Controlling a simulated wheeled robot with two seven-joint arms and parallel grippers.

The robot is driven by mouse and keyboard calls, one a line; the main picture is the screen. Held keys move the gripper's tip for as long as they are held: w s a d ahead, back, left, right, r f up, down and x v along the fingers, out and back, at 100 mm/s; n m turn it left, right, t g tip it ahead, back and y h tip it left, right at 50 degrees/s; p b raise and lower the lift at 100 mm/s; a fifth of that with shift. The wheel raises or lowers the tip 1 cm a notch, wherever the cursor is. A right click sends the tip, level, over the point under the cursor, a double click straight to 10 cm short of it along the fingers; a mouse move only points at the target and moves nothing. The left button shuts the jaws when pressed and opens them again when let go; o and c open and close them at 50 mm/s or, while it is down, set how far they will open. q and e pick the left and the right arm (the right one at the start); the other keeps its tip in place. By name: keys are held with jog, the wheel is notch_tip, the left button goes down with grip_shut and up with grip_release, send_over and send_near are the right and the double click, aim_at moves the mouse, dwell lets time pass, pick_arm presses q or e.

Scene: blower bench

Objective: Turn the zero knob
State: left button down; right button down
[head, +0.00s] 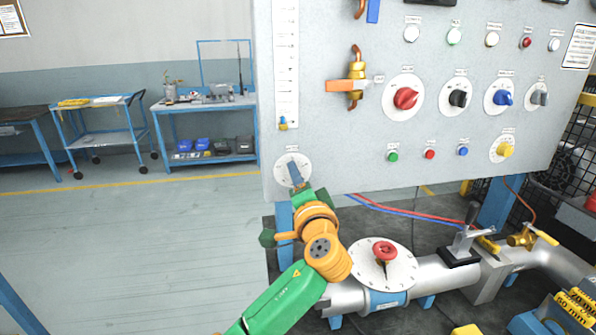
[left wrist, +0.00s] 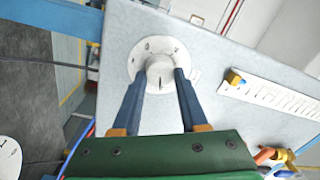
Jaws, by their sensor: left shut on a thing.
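The zero knob is a small white knob (left wrist: 158,78) on a round white dial plate (head: 281,170), low on the grey panel's left side under a vertical scale. The plate also shows in the left wrist view (left wrist: 160,46), with dark marks. My left gripper (head: 294,170) reaches up to it from below, its blue fingers in front of the dial. In the left wrist view the two fingers stand on either side of the knob, shut on it. In the head view the fingers hide most of the knob. My right gripper is out of view.
The grey panel (head: 340,150) carries red (head: 405,98), black (head: 459,99), blue (head: 502,98) and yellow (head: 505,150) knobs, plus several buttons. Below are a pipe with a red-handled round plate (head: 400,268) and a lever clamp (head: 460,250). Blue carts stand behind at left; the floor there is clear.

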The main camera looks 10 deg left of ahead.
pick_arm(q)
jog(key=m+p, duration=0.3)
jog(key=m, duration=0.2)
jog(key=shift+r+m+h+p, duration=0.1)
jog(key=shift+m+h+p, duration=0.2)
jog(key=shift+p, duration=0.05)
dwell(0.5)
jog(key=c, duration=0.6)
grip_release()
jog(key=shift+o, duration=0.8)
jog(key=shift+w+a, duration=0.1)
jog(key=shift+f, duration=0.2)
